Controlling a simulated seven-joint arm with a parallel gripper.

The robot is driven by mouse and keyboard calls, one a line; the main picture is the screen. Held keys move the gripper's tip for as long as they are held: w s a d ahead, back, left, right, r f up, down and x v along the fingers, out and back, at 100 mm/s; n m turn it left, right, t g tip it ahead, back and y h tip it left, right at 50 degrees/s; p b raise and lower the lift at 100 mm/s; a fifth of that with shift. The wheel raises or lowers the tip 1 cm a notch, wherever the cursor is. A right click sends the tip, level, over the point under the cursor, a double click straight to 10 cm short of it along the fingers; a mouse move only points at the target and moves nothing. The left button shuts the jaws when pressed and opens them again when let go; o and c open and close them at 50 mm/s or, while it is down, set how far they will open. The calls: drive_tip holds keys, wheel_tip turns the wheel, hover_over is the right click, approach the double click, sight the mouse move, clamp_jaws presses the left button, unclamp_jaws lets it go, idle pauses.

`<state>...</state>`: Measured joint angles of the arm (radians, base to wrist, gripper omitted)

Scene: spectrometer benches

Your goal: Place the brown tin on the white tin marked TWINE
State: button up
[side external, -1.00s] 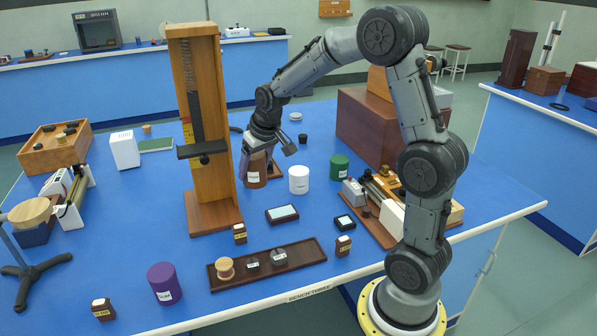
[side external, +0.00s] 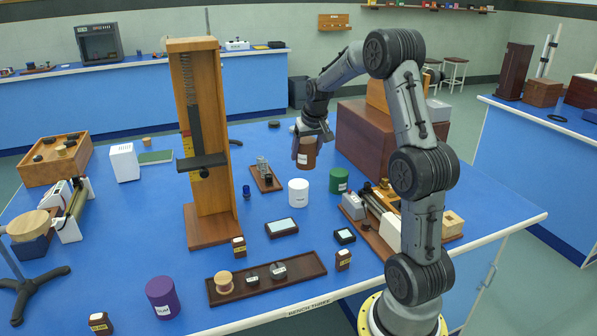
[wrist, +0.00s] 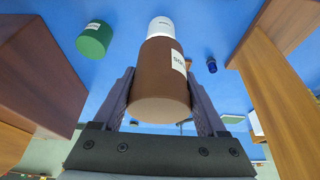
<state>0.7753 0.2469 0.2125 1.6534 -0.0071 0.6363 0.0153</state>
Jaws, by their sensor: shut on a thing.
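My gripper (side external: 312,136) is shut on the brown tin (side external: 305,152) and holds it raised above the bench, behind and slightly right of the white tin (side external: 298,192). The white tin stands upright on the blue bench; its label is too small to read. In the wrist view my gripper (wrist: 165,105) has a finger on each side of the brown tin (wrist: 160,85), which partly covers the white tin (wrist: 160,28) beyond it. The two tins are apart in the side view.
A green tin (side external: 339,181) stands right of the white tin. A tall wooden stand (side external: 208,140) rises to the left, and a large brown box (side external: 365,135) is at the right.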

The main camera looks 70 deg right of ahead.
drive_tip(key=w+d+f, duration=0.1)
drive_tip(key=f, duration=0.1)
drive_tip(key=w+d+f, duration=0.1)
drive_tip(key=f, duration=0.1)
drive_tip(key=w+d+f, duration=0.2)
drive_tip(key=shift+w+f, duration=0.1)
drive_tip(key=shift+f, duration=0.05)
drive_tip(key=shift+d+f, duration=0.1)
drive_tip(key=shift+f, duration=1.45)
drive_tip(key=shift+f, duration=0.1)
